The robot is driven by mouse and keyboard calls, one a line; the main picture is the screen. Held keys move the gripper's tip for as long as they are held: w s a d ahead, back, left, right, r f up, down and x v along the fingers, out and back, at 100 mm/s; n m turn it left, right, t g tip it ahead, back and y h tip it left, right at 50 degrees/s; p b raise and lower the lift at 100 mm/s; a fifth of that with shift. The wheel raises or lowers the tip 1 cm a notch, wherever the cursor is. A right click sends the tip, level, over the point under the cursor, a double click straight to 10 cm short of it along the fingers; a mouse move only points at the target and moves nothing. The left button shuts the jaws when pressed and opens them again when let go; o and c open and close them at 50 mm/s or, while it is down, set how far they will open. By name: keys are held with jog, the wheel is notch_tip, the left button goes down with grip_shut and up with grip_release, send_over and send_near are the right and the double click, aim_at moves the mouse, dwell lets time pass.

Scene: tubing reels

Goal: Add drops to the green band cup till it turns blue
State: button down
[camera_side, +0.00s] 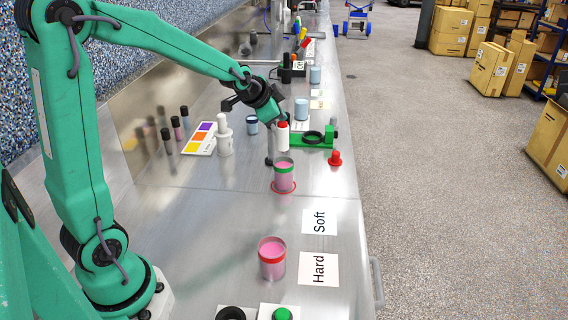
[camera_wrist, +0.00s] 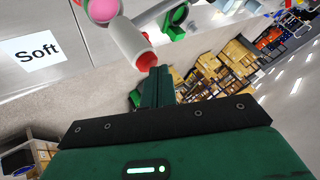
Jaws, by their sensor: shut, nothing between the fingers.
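The green band cup (camera_side: 284,177) stands upright on a red ring on the metal bench and holds pink liquid. Its pink top also shows at the upper edge of the wrist view (camera_wrist: 103,9). A white bottle with a red top (camera_side: 283,138) stands just behind the cup; it also shows in the wrist view (camera_wrist: 131,38).
A red band cup (camera_side: 272,260) with pink liquid stands in front, beside the "Hard" card (camera_side: 318,269). The "Soft" card (camera_side: 320,222) lies behind that. A green holder (camera_side: 318,143), a red stopper (camera_side: 335,159), a colour chart (camera_side: 200,138) and dark-capped vials (camera_side: 167,142) stand farther back.

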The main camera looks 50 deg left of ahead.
dwell(0.5)
jog(key=shift+r, duration=0.85)
jog(key=shift+r, duration=0.15)
jog(key=shift+r, duration=2.4)
dwell(2.0)
notch_tip(320, 180, up, 4)
jog(key=shift+d+f, duration=0.1)
jog(key=shift+f, duration=0.2)
dwell(0.4)
send_over(279, 124)
jog(key=shift+d+f, duration=0.1)
jog(key=shift+f, duration=4.1)
